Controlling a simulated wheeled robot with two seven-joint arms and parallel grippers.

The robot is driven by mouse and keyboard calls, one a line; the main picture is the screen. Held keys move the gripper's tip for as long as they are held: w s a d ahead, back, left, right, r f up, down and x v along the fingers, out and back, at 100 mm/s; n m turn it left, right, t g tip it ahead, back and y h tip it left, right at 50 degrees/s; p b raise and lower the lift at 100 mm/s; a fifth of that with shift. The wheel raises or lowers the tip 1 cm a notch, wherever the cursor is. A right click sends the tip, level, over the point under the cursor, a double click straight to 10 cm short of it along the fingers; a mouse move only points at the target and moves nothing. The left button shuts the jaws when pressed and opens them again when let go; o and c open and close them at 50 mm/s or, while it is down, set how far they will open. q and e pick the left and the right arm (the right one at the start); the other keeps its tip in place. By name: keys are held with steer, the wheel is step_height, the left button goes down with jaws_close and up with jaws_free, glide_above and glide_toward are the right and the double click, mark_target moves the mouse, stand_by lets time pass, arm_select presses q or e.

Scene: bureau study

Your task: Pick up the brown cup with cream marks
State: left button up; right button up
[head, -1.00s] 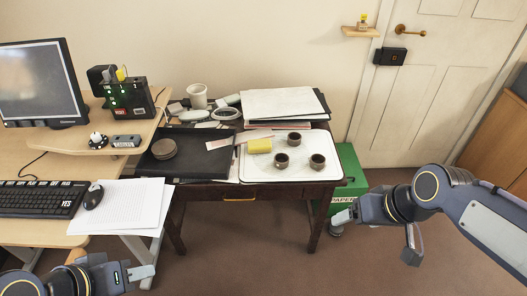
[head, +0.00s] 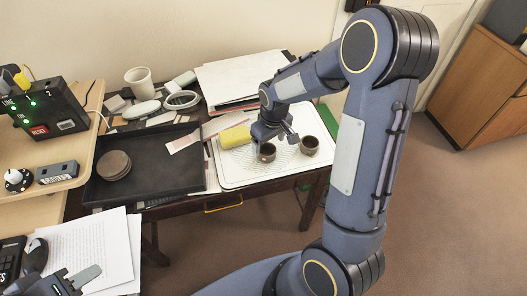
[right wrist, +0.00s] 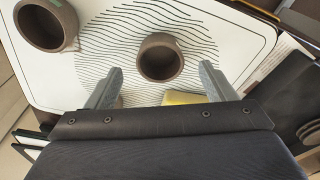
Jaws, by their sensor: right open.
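Two brown cups show on the white patterned tray (head: 234,177). One cup (head: 267,153) is just below my right gripper (head: 275,132) in the head view; the other cup (head: 309,145) stands to its right. My right gripper is open and empty. In the right wrist view one brown cup (right wrist: 160,58) lies ahead of the gap between the spread fingertips (right wrist: 160,75), apart from both. Another cup (right wrist: 46,24) with a handle is at upper left. Cream marks cannot be made out on either. A third cup is hidden now. My left gripper (head: 82,276) is low at left, partly cut off.
A yellow sponge (head: 235,136) lies on the white tray near the cups. A black tray (head: 150,178) with round brown coasters (head: 114,165) is to the left. Books (head: 240,78), a white mug (head: 140,83) and clutter fill the back of the table.

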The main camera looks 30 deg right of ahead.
mark_target(266, 154)
steer(key=f, duration=0.2)
steer(key=w+f, duration=0.1)
steer(key=f, duration=0.2)
steer(key=c, duration=1.1)
steer(key=shift+o, duration=0.2)
steer(key=shift+r, duration=0.1)
